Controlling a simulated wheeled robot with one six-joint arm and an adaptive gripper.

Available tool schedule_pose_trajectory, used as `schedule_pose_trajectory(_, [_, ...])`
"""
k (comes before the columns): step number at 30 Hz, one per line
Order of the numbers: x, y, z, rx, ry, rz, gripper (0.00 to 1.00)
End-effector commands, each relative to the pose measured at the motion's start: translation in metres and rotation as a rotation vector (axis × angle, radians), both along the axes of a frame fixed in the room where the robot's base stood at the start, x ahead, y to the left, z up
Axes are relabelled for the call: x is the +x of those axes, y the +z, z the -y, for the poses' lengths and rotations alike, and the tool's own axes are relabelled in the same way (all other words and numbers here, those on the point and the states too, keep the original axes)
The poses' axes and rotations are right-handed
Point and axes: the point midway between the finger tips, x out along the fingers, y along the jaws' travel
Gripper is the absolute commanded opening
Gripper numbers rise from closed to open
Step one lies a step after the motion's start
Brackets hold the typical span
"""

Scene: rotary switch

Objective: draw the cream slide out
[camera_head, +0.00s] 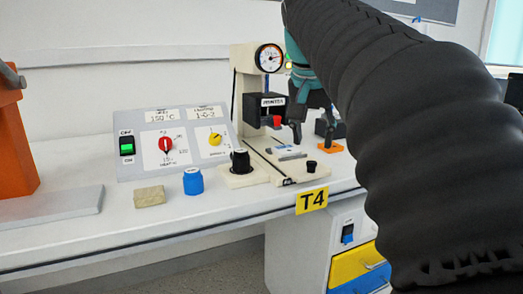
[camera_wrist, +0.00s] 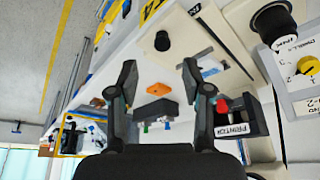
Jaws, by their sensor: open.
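The cream slide (camera_head: 292,170) lies low at the front of the cream press, with a small black knob (camera_head: 311,167) standing on it. In the wrist view the cream slide (camera_wrist: 185,48) and its black knob (camera_wrist: 162,41) lie beyond the fingertips, above them in the picture. My gripper (camera_head: 312,130) hangs over the bench beside the press, behind and above the knob. In the wrist view my gripper (camera_wrist: 158,70) has its fingers wide apart with nothing between them, and it is apart from the knob.
The press (camera_head: 245,90) with its dial and red-tipped black head (camera_wrist: 235,118) stands close beside my gripper. An orange block (camera_wrist: 158,89) lies near the fingers. A control panel (camera_head: 170,145), black knob (camera_head: 240,160), blue jar (camera_head: 193,181) and tan block (camera_head: 149,196) are to the left.

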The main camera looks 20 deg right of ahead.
Motion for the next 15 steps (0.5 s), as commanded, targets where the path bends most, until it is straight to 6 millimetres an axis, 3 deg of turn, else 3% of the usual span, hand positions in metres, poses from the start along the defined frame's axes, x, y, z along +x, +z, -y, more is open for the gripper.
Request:
schedule_pose_trajectory(6, [-0.009,0.032,-0.009,-0.001,0.001,0.0,0.49])
schedule_pose_trajectory(15, [-0.014,0.045,-0.013,0.0,0.0,-0.003,0.49])
